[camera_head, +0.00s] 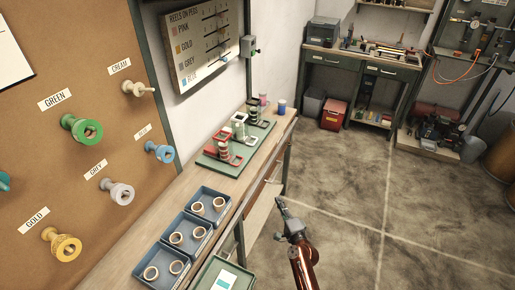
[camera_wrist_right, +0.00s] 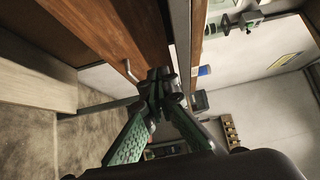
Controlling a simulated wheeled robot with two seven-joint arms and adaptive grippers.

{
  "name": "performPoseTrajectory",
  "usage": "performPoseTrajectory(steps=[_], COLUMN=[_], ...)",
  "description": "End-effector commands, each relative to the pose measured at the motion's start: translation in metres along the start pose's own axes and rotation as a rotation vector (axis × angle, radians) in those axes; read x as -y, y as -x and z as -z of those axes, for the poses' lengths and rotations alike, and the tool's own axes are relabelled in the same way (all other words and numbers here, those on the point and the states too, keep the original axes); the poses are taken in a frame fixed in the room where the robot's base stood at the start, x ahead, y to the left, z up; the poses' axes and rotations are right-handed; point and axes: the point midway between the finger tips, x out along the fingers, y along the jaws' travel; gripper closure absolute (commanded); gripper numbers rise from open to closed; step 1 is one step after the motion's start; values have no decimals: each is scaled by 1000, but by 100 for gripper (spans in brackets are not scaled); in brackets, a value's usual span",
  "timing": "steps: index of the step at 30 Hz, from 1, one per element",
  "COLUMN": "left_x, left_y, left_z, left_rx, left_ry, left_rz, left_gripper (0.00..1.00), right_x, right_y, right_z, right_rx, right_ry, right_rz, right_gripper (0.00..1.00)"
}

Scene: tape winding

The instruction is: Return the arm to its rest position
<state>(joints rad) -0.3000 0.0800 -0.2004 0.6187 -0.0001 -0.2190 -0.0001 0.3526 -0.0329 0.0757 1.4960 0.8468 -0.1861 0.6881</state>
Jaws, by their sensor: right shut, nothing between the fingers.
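My right gripper (camera_head: 281,204) shows in the head view low at the centre, over the floor just right of the workbench (camera_head: 182,194). Its fingers are together and hold nothing. In the right wrist view the green gripper (camera_wrist_right: 158,82) is also shut and empty, with the bench's brown drawer front (camera_wrist_right: 120,35) and its handle behind the fingertips. My right arm (camera_head: 304,268) comes up from the bottom edge. My left gripper is not in view.
Blue trays (camera_head: 187,216) with several rings stand along the bench. Behind them is a green board (camera_head: 224,170) with reels and red fixtures. A pegboard (camera_head: 40,120) with coloured reels is at left. Open floor (camera_head: 400,200) lies right of my arm.

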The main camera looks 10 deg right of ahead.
Motion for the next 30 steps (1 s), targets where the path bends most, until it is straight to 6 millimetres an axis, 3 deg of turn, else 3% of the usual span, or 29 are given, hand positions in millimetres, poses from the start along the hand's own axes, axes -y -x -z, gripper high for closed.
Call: performPoseTrajectory(steps=[5, 8, 11, 17, 21, 26, 30], left_x=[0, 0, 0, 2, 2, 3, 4], left_y=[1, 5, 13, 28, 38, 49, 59], left_z=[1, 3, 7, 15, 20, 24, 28], left_rx=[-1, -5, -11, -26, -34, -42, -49], left_ry=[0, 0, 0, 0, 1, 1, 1], left_rz=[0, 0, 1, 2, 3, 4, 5], left_gripper=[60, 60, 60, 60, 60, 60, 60], right_x=[-8, -37, -88, -205, -277, -345, -391], right_y=[3, 16, 42, 128, 202, 298, 390], right_z=[0, 2, 3, 6, 6, 6, 5], right_rx=[0, 2, 14, 85, 167, 289, 420], right_ry=[12, 62, 156, 394, 548, 710, 839], right_rz=[-15, -73, -174, -418, -579, -746, -878], right_gripper=[100, 100, 100, 100, 100, 100, 100])
